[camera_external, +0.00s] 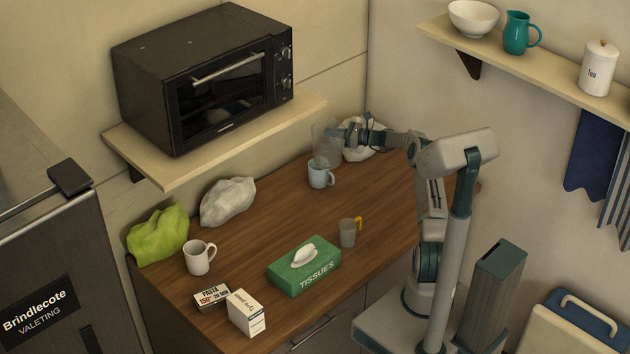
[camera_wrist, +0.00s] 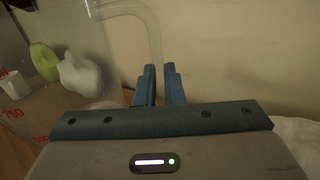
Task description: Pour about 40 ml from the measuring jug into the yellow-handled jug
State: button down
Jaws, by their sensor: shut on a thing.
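The measuring jug (camera_external: 325,140) is clear, with red marks that show in the wrist view (camera_wrist: 62,98). It looks upright at the back of the counter, behind the light blue mug. I cannot tell whether its base touches the counter. My gripper (camera_external: 345,133) is at its right side, shut on its clear handle. The fingers (camera_wrist: 160,88) close on the lower part of the handle in the wrist view. The yellow-handled jug (camera_external: 347,234) is small and greyish, upright near the counter's front edge, its yellow handle to the right. Its contents are unclear.
A light blue mug (camera_external: 319,177) stands just in front of the measuring jug. A green tissue box (camera_external: 305,272) is left of the yellow-handled jug. A white bag (camera_external: 360,150) lies behind my gripper. The oven shelf (camera_external: 220,148) overhangs the counter's left rear.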

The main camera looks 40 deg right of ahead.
aim_at(319, 152)
jog(key=s+a+f+n+g+y, duration=0.1)
jog(key=a, duration=0.2)
jog(key=a+n+g+y, duration=0.1)
jog(key=a+y, duration=0.1)
jog(key=a, duration=0.1)
jog(key=s+a+f+n+g+y, duration=0.1)
jog(key=a+g, duration=0.1)
jog(key=a, duration=0.1)
jog(key=shift+s+a+f+n+y+b, duration=0.3)
jog(key=shift+f+n+b, duration=0.05)
jog(key=shift+n, duration=0.05)
jog(key=s+a+f+n+g+y, duration=0.2)
jog(key=s+a+n+g+y, duration=0.1)
jog(key=a, duration=0.5)
jog(key=s+n+g, duration=0.1)
jog(key=s+g, duration=0.1)
jog(key=g, duration=0.1)
jog(key=shift+s+a+f+b, duration=0.15)
jog(key=shift+s+b, duration=0.05)
jog(key=shift+b, duration=0.15)
